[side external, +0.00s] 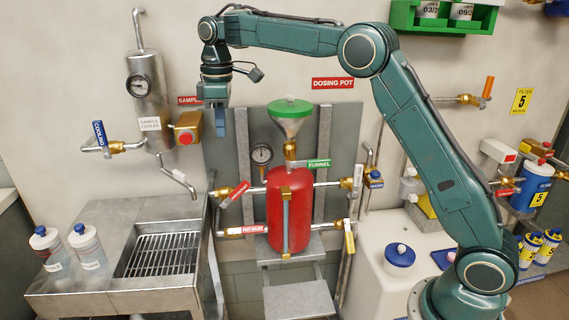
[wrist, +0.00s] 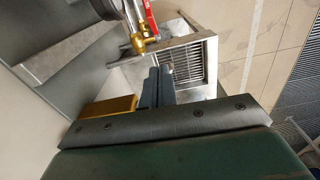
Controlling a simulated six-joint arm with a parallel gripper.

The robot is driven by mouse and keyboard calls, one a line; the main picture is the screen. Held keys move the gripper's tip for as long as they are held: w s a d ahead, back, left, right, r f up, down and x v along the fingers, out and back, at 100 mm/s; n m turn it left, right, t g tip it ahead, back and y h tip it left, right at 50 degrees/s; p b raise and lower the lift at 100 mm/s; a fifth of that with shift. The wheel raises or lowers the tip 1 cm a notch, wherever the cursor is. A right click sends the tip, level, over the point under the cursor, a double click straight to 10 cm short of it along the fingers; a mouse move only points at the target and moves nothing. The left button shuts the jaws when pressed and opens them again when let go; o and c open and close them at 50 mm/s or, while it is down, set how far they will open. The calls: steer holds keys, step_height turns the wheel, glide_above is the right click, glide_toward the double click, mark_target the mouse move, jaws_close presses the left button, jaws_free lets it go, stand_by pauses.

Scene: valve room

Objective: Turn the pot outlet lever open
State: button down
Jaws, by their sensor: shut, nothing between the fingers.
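The red dosing pot (side external: 289,210) stands against a grey panel with a funnel on top. At its left, a brass valve carries a slanted red lever (side external: 236,194); below it, a red lever (side external: 252,229) lies along the lower pipe. Its lettering looks like "POT INLET" but is too small to be sure, so I cannot tell which lever is the outlet. My gripper (side external: 220,122) hangs above and left of the pot, apart from it, shut and empty. In the wrist view my fingers (wrist: 157,86) are together; a brass valve (wrist: 142,42) and red lever (wrist: 151,17) show beyond them.
A brass box-shaped sample valve (side external: 187,128) is close left of my gripper. The sample cooler (side external: 148,95) and a sink with a grate (side external: 163,255) are at left. More levers (side external: 349,238) are right of the pot.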

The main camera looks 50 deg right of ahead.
steer(key=shift+w+f, duration=0.8)
steer(key=shift+f, duration=0.1)
steer(key=shift+f, duration=0.1)
glide_above(235, 189)
steer(key=w+a, duration=0.1)
steer(key=a, duration=0.1)
step_height(235, 189, down, 10)
steer(key=f, duration=0.1)
steer(key=shift+s+d+f, duration=0.55)
steer(key=shift+d+f, duration=0.25)
steer(key=shift+d, duration=0.1)
steer(key=shift+d, duration=0.1)
